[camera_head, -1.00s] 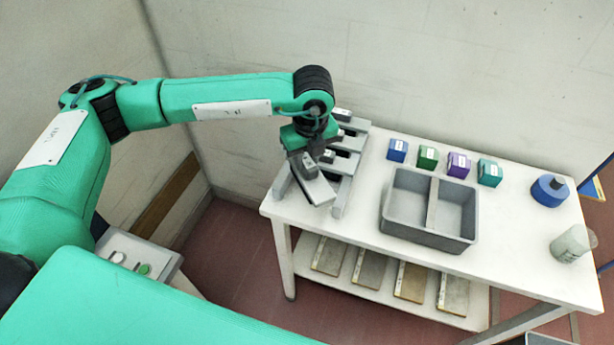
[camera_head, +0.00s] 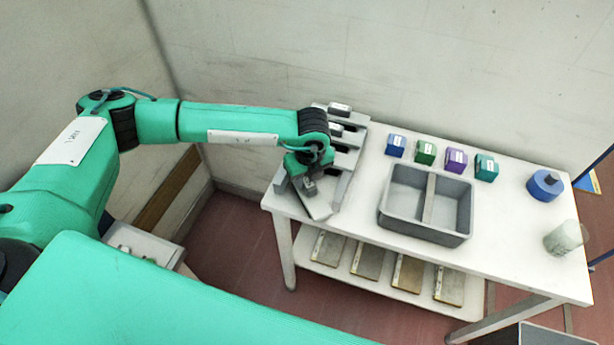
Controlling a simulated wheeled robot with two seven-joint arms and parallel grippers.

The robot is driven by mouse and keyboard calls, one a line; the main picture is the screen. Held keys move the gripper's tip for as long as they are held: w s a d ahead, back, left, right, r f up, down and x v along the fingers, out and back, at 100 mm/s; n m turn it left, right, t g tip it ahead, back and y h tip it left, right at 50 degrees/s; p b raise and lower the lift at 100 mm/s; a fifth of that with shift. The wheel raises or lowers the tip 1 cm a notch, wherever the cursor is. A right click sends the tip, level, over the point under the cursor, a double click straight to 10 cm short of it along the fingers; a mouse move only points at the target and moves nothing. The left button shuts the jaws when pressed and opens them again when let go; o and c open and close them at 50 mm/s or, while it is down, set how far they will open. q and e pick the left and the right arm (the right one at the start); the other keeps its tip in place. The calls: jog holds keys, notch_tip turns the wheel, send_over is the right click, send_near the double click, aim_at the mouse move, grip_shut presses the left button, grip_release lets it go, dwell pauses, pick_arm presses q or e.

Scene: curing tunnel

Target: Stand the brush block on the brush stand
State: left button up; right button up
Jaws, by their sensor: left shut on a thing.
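My left gripper (camera_head: 309,172) is shut on the brush block, a pale grey block (camera_head: 318,205) with a small grip on top. It holds the block at the front left of the grey slotted stand (camera_head: 346,178) on the table's left end. The block looks tilted, with its flat face slanting toward the front. The gripper hides part of the block and of the stand, and I cannot tell whether they touch. Two similar grips (camera_head: 340,108) show at the back of the stand. My right gripper is not in view.
A grey two-part bin (camera_head: 384,212) stands mid-table. Behind it are blue (camera_head: 396,146), green (camera_head: 426,153), purple (camera_head: 455,161) and teal (camera_head: 486,168) boxes. A blue pot (camera_head: 545,186) and a clear jar (camera_head: 565,238) stand at right. Several panels lie on the lower shelf (camera_head: 387,288).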

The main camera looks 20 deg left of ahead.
aim_at(310, 185)
pick_arm(q)
jog(key=o, duration=1.1)
jog(key=shift+f, duration=0.1)
jog(key=shift+c, duration=0.2)
jog(key=shift+r+p, duration=0.3)
jog(key=shift+p, duration=0.05)
notch_tip(310, 185, up, 12)
jog(key=s+d+b, duration=0.1)
jog(key=b, duration=0.3)
jog(key=shift+f+b, duration=0.15)
jog(key=shift+b, duration=0.25)
